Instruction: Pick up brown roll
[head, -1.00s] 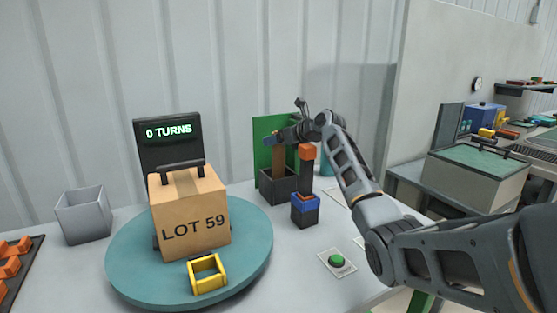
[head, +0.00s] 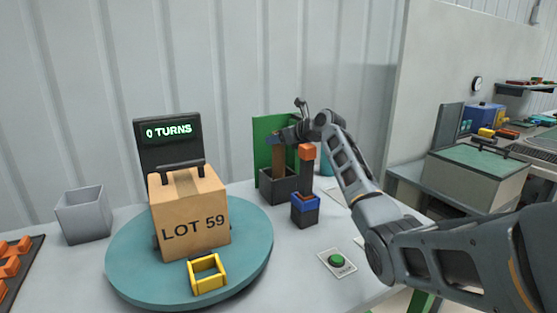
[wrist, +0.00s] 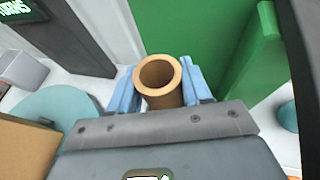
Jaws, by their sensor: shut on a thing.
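The brown roll (wrist: 160,80) is a hollow tan tube, seen from its open end in the wrist view. The two blue fingers of my gripper (wrist: 162,88) are shut on it, one on each side. In the head view the brown roll (head: 278,160) stands upright, its lower part inside a dark open box (head: 279,190) in front of a green panel (head: 262,135). My gripper (head: 277,138) is at its upper end. The roll's bottom is hidden by the box wall.
A dark post with an orange top (head: 307,153) and a blue-rimmed block (head: 305,209) stand just right of the box. A teal turntable (head: 125,255) carries a LOT 59 carton (head: 190,220) and a yellow frame (head: 207,274). A grey bin (head: 84,218) stands left.

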